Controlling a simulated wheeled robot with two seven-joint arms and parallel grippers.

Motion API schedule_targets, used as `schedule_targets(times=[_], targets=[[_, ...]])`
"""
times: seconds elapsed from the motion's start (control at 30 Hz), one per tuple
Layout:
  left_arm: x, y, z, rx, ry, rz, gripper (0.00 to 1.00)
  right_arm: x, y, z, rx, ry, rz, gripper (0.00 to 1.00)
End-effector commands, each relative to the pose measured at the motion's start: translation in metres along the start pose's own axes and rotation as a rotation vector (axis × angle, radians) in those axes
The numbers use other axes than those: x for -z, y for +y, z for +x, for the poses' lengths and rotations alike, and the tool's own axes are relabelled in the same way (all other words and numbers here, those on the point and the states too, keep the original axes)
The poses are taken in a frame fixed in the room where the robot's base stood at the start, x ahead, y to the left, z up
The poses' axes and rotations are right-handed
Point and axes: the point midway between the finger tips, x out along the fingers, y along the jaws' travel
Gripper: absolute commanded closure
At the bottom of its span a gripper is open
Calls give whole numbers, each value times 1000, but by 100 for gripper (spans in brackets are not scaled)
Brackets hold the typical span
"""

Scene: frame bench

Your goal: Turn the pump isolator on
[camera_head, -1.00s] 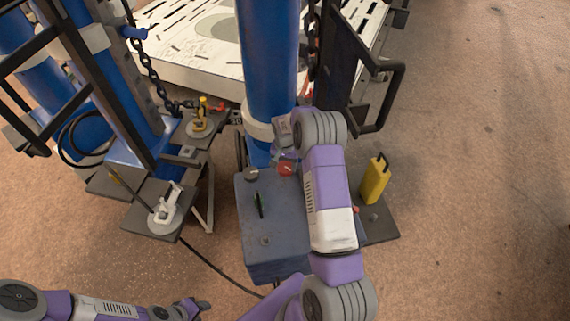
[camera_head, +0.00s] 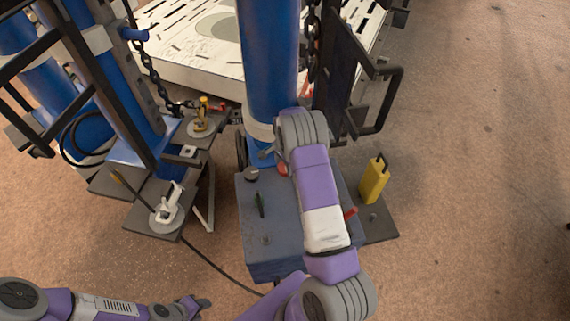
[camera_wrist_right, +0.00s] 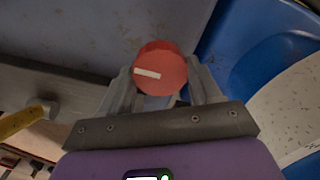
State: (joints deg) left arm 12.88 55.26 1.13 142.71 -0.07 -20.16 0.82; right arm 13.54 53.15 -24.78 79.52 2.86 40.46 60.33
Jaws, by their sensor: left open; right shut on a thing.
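The pump isolator appears to be the round red knob (camera_wrist_right: 160,70) with a white bar mark, seen close in the right wrist view. The bar lies nearly level, tilted slightly. In the head view only a sliver of the red knob (camera_head: 283,169) shows on the blue-grey box (camera_head: 262,225), the rest hidden behind my right arm. My right gripper (camera_wrist_right: 162,78) has a finger on each side of the knob and is shut on it. My left gripper (camera_head: 197,304) is open and empty at the bottom left, away from the box.
A dark knob (camera_head: 251,174) and a black lever (camera_head: 260,205) are on the same box. A red handle (camera_head: 351,213) shows right of my right arm. A yellow block (camera_head: 374,180) stands on a plate at right. A blue post (camera_head: 270,60) rises behind. Open floor lies far right.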

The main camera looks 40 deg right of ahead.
Motion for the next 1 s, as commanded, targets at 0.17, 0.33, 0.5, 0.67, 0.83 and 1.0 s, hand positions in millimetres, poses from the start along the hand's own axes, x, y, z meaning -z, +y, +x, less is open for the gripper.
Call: schedule_targets(times=[0.17,0.33,0.5,0.67,0.83,1.0], targets=[[0,0,0,0,0,0,57,0,0,0,0,0,15,67],[0,0,0,0,0,0,57,0,0,0,0,-1,17,67],[0,0,0,0,0,0,57,0,0,0,1,-1,17,34],[0,0,0,0,0,0,57,0,0,0,0,-1,15,12],[0,0,0,0,0,0,57,0,0,0,0,0,14,12],[0,1,-2,0,0,0,57,0,0,-6,1,0,14,12]])
